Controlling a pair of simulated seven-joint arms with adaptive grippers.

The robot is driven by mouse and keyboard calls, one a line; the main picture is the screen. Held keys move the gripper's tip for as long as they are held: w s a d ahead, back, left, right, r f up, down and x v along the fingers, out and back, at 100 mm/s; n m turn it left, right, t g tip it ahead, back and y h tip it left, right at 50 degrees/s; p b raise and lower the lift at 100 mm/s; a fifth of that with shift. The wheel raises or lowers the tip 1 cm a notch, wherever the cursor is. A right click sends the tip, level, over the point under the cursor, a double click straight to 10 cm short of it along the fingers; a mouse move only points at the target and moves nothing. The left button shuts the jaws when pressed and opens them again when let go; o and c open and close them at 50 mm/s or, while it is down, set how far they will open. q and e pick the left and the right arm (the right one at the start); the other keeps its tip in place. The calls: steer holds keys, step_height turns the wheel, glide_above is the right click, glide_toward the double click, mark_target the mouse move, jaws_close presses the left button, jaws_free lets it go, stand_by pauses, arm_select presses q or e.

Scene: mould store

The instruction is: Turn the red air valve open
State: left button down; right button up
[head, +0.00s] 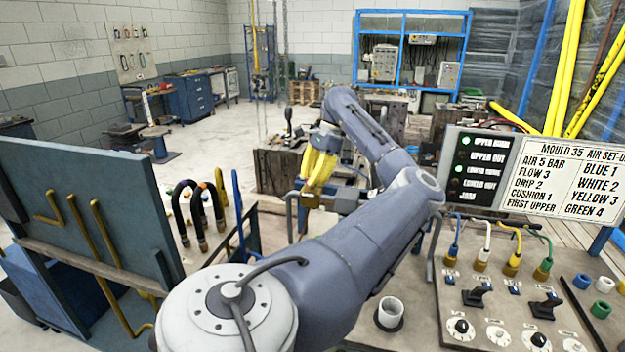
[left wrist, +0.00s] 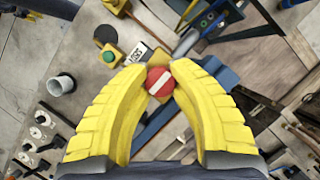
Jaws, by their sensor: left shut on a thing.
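The red air valve (left wrist: 160,84) is a round red knob with a pale bar across it, in the middle of the left wrist view. My left gripper (left wrist: 160,74) has yellow ribbed fingers, one on each side of the knob, closed on it at their tips. In the head view my left gripper (head: 318,172) points down beyond the bend of my arm, and the red knob is hidden there. The bar lies slightly tilted in the left wrist view. My right gripper is not in view.
A green button on a yellow box (left wrist: 109,57) sits close to the knob. A white cup (head: 390,312) stands on the bench. At right is a control panel (head: 505,300) with dials and coloured hoses, below a sign board (head: 572,175). A rack with hooks (head: 75,215) stands left.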

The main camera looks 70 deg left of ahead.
arm_select(q)
steer(key=shift+s, duration=0.2)
steer(key=c, duration=1.3)
jaws_free()
steer(key=shift+s, duration=0.1)
steer(key=shift+o, duration=1.2)
steer(key=v, duration=1.2)
steer(key=shift+w, duration=0.2)
